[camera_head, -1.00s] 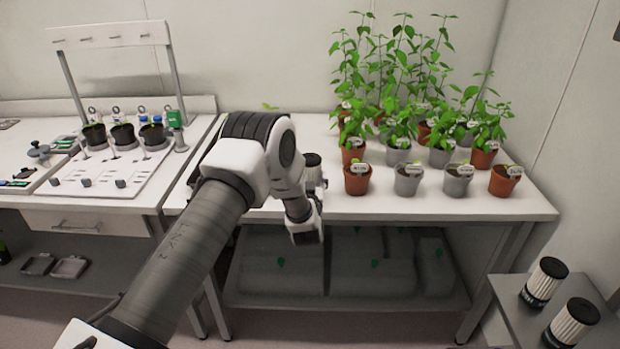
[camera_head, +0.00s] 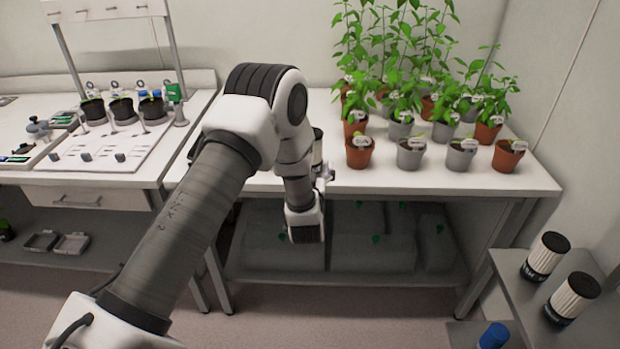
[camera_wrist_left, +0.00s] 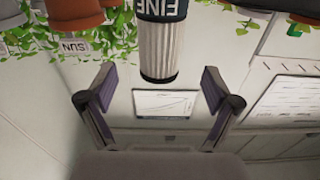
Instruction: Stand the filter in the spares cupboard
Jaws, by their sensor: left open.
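In the head view a dark-topped filter (camera_head: 317,146) stands on the bench, partly hidden behind my left arm. My left gripper (camera_wrist_left: 157,88) is open and empty, and I see no contact with the filter. In the head view the wrist hides most of the gripper at the bench's front edge. My right gripper is not in view. I cannot identify the spares cupboard in these frames.
Several potted plants (camera_head: 409,153) stand on the bench (camera_head: 350,186) right of the filter. Two more filters, one farther back (camera_head: 546,256) and one nearer (camera_head: 572,298), stand on a grey surface (camera_head: 521,287) at right. A blue-capped item (camera_head: 493,336) sits low beside it.

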